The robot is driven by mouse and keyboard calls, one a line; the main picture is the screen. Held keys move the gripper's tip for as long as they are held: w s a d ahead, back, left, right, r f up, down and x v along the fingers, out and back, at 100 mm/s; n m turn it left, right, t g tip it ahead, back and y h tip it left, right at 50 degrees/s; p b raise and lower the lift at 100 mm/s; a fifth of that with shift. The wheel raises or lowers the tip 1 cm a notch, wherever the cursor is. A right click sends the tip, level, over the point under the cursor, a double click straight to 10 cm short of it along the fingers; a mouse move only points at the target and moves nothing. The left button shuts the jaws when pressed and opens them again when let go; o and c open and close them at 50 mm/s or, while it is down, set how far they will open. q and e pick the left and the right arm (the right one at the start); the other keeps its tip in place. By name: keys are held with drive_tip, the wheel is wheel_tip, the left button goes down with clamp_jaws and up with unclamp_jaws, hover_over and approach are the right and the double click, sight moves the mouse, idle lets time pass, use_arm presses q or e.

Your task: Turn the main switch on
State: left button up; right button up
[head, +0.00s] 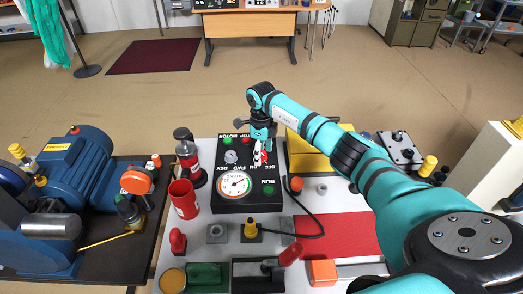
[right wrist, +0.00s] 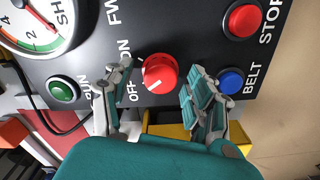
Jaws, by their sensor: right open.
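The black control panel (head: 224,195) stands on the white table. Its red rotary knob (right wrist: 159,72), with the words ON and OFF beside it, looks like the main switch. The knob's white mark points toward the OFF side in the right wrist view. In the head view only a bit of red shows beside my gripper. My right gripper (right wrist: 158,78) is open, one finger on each side of the knob; I cannot tell whether they touch it. It also shows over the panel's right part in the head view (head: 263,142). My left gripper is not in view.
Close by are a red STOP button (right wrist: 243,20), a blue BELT button (right wrist: 231,80) and a green RUN button (right wrist: 62,89). A round gauge (head: 235,184) is on the panel. A yellow box (head: 305,157) is at its right, a red cup (head: 184,199) at its left.

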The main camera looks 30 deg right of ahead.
drive_tip(key=shift+f, duration=0.15)
drive_tip(key=c, duration=1.1)
drive_tip(key=shift+c, duration=0.2)
drive_tip(key=m+b, duration=0.1)
drive_tip(key=m, duration=0.5)
drive_tip(key=shift+m, duration=0.3)
drive_tip(key=m, duration=0.3)
drive_tip(key=shift+m, duration=2.1)
